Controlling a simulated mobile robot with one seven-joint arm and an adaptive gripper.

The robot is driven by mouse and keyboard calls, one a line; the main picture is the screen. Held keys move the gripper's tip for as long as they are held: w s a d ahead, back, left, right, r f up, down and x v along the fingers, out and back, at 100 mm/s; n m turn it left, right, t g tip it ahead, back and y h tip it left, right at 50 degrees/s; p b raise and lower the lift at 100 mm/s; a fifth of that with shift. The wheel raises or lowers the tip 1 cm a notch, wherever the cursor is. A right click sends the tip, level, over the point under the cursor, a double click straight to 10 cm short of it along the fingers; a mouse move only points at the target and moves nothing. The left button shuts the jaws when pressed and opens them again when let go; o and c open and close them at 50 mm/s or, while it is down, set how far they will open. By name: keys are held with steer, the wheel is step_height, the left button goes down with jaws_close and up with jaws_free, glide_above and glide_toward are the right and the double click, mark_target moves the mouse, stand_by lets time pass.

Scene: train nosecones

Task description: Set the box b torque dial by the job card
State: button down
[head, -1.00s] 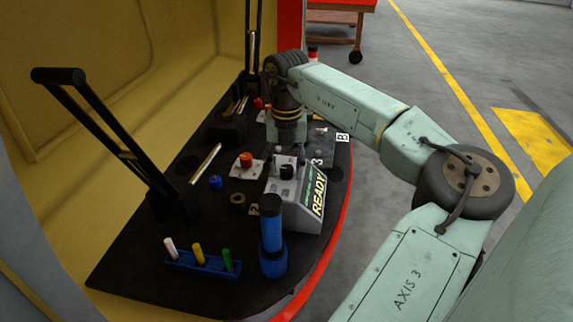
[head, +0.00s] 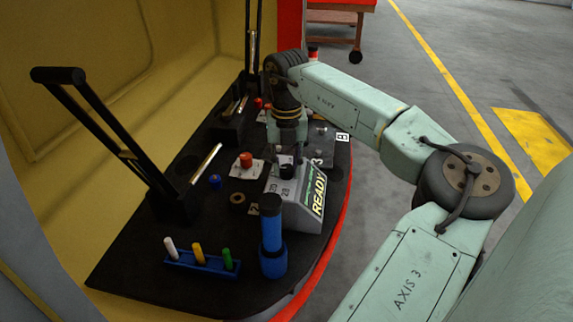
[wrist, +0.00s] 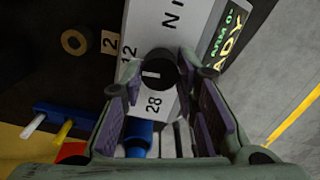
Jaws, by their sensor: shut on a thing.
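A grey box (head: 295,210) with a bright READY display (head: 318,193) stands at the mat's right edge. Its black dial (head: 287,172) also shows in the wrist view (wrist: 158,66), with a white pointer line left of its centre, on the side between the printed 12 and 28. My gripper (head: 287,158) is at the dial from above, its fingers on either side of it, shut on it. In the wrist view the fingers (wrist: 163,90) flank the dial. A "B" tag (head: 342,137) stands farther back. I cannot make out a job card.
A blue cylinder (head: 272,240) stands close in front of the box. A blue rack (head: 200,262) holds white, yellow and green pegs. A red button (head: 246,160) and a dark ring (head: 237,198) lie left of the box. A black lever (head: 110,125) rises at left.

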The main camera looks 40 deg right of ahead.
mark_target(287, 168)
steer(key=n, duration=0.4)
steer(key=shift+n, duration=1.8)
steer(key=c, duration=1.2)
jaws_free()
steer(key=shift+c, duration=0.2)
steer(key=shift+r, duration=0.1)
step_height(287, 168, up, 12)
